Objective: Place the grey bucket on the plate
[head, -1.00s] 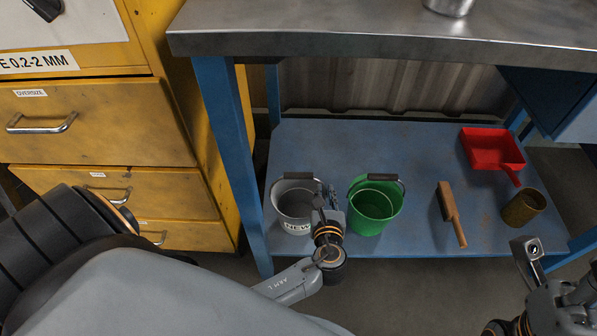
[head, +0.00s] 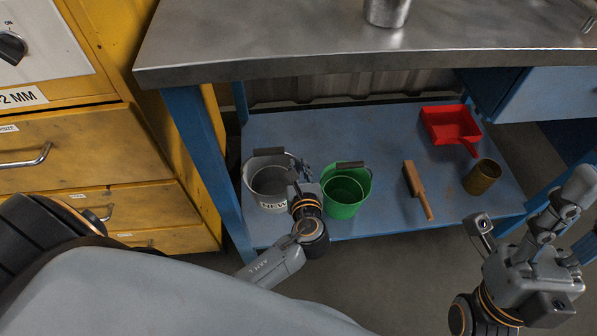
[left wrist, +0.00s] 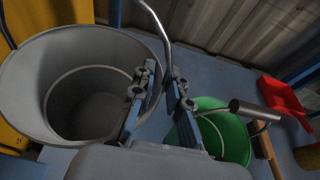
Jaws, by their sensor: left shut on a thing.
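The grey bucket (head: 268,180), with a "NEW" label and a dark handle grip, stands upright at the left of the blue lower shelf (head: 385,190). My left gripper (head: 303,172) is at the bucket's right side, shut on its rim. In the left wrist view the bucket (left wrist: 70,85) fills the left, and the fingers (left wrist: 158,95) straddle its right wall, one inside and one outside. My right gripper (head: 530,205) is open and empty at the right, in front of the shelf. I see no plate in these views.
A green bucket (head: 345,192) stands close to the right of my left gripper. A brush (head: 418,190), a red dustpan (head: 450,125) and a brass-coloured can (head: 482,177) lie further right. The steel worktop (head: 300,45) overhangs the shelf, carrying a metal container (head: 387,10). Yellow drawers (head: 90,150) stand left.

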